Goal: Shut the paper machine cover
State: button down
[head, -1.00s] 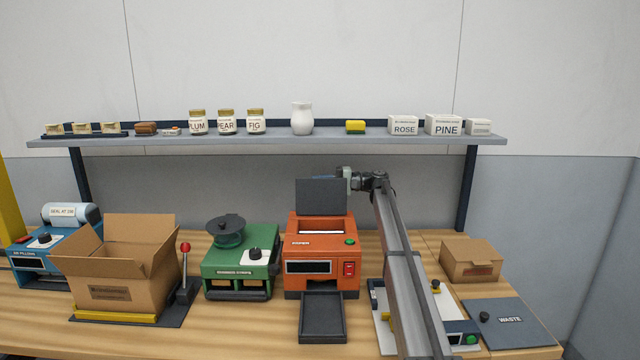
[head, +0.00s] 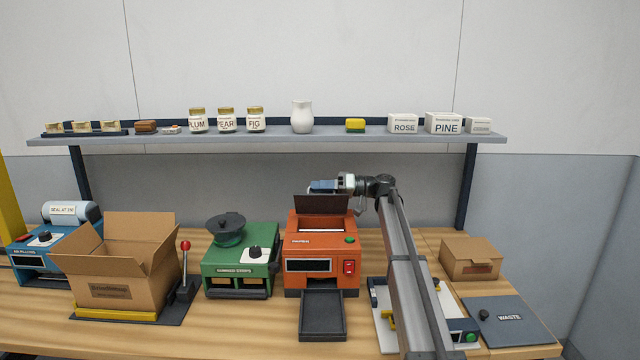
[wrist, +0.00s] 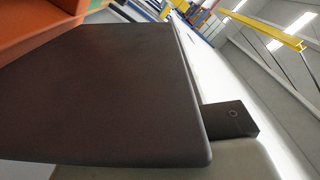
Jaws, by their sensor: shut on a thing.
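The orange paper machine (head: 305,247) stands at the middle of the bench. Its dark cover (head: 320,204) is raised at the top rear, tilted, with the opening and a white strip of paper showing in front of it. My gripper (head: 322,187) is at the cover's upper edge, shut on it. In the wrist view the cover (wrist: 110,90) fills much of the picture as a dark panel, and a dark fingertip (wrist: 232,120) sits at its edge. The other finger is not clearly seen.
A shelf (head: 270,140) with jars and boxes runs behind and above. A green machine (head: 240,265) stands to the left. My arm passes over the white-and-navy device (head: 385,330) at the right. A black tray (head: 322,316) sticks out in front of the orange machine.

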aim_at(321, 199)
jog(key=shift+s+f+n, duration=0.5)
jog(key=shift+s+n, duration=0.3)
jog(key=shift+s+f, duration=0.4)
jog(key=shift+s, duration=0.2)
jog(key=shift+s+f, duration=0.35)
jog(key=shift+s, duration=0.2)
jog(key=c, duration=1.2)
grip_release()
jog(key=shift+d, duration=0.1)
jog(key=d, duration=1.3)
jog(key=shift+d, duration=0.35)
